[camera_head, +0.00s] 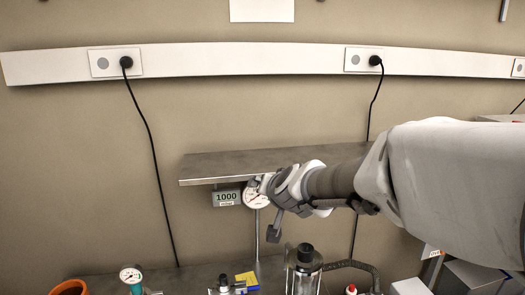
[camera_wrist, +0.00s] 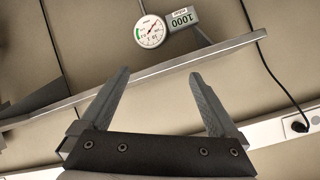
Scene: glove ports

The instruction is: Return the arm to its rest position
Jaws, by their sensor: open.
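My arm (camera_head: 450,185) reaches in from the right in the head view, with my gripper (camera_head: 265,208) in front of the wall, just below the front edge of a grey shelf (camera_head: 230,165). In the wrist view my gripper (camera_wrist: 160,74) shows two grey fingers spread apart with nothing between them. A round white dial gauge (camera_head: 256,196) is partly hidden behind my gripper in the head view. The wrist view shows the whole dial (camera_wrist: 150,32) beyond the fingers. I cannot tell the exact gap between fingers and gauge.
A display reading 1000 (camera_head: 226,198) hangs under the shelf beside the dial. Below stand a clear cylinder with a black cap (camera_head: 304,270), a small gauge on a teal fitting (camera_head: 132,276) and an orange pot (camera_head: 69,288). Black cables hang from wall sockets (camera_head: 115,62).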

